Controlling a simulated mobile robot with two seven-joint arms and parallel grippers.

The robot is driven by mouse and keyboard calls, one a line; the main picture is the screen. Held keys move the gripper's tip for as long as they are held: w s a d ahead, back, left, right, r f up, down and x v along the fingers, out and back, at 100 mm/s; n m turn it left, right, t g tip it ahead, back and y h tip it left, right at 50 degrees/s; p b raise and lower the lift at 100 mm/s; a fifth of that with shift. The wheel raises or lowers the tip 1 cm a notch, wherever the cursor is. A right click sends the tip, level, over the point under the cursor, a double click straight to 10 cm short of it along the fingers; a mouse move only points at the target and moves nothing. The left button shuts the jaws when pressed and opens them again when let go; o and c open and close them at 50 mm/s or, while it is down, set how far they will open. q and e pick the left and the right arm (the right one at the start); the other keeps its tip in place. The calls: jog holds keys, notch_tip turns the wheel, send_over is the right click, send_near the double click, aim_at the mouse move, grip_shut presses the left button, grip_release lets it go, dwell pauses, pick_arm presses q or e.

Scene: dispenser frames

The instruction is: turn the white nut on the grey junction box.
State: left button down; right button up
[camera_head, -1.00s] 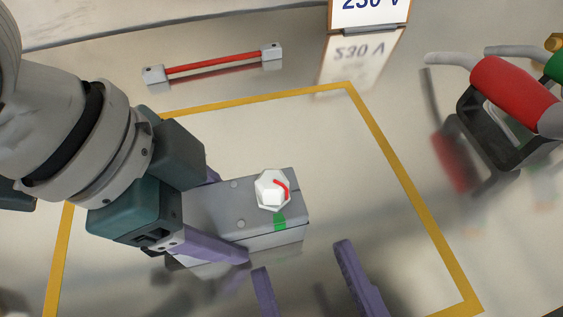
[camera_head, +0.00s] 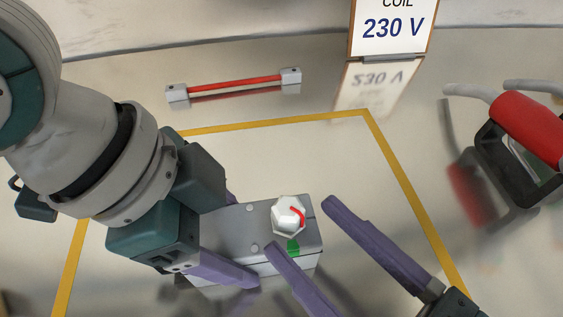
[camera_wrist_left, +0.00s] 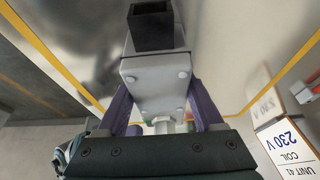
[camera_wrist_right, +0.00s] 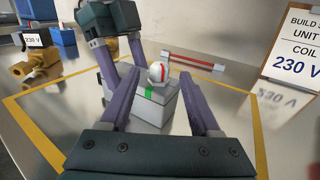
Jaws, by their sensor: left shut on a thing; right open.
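The grey junction box (camera_head: 230,228) sits inside the yellow outline on the table. The white nut (camera_head: 288,216) is on its top near the right end, with a red arc mark; a green mark (camera_head: 293,247) is on the box just below it. My left gripper (camera_head: 245,240) is shut on the box, its purple fingers on either side; the left wrist view shows the box (camera_wrist_left: 155,85) between them. My right gripper (camera_head: 300,225) is open, its fingers either side of the nut's near side, apart from it. The right wrist view shows the nut (camera_wrist_right: 158,73) between and beyond the fingertips.
A red bar on grey end blocks (camera_head: 235,84) lies behind the outline. A "COIL 230 V" sign (camera_head: 392,28) stands at the back. A red-handled tool (camera_head: 525,125) is at the right. Brass fittings (camera_wrist_right: 38,62) and blue blocks show in the right wrist view.

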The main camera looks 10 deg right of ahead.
aim_at(299, 222)
jog(key=x, duration=0.4)
grip_shut()
dwell(0.5)
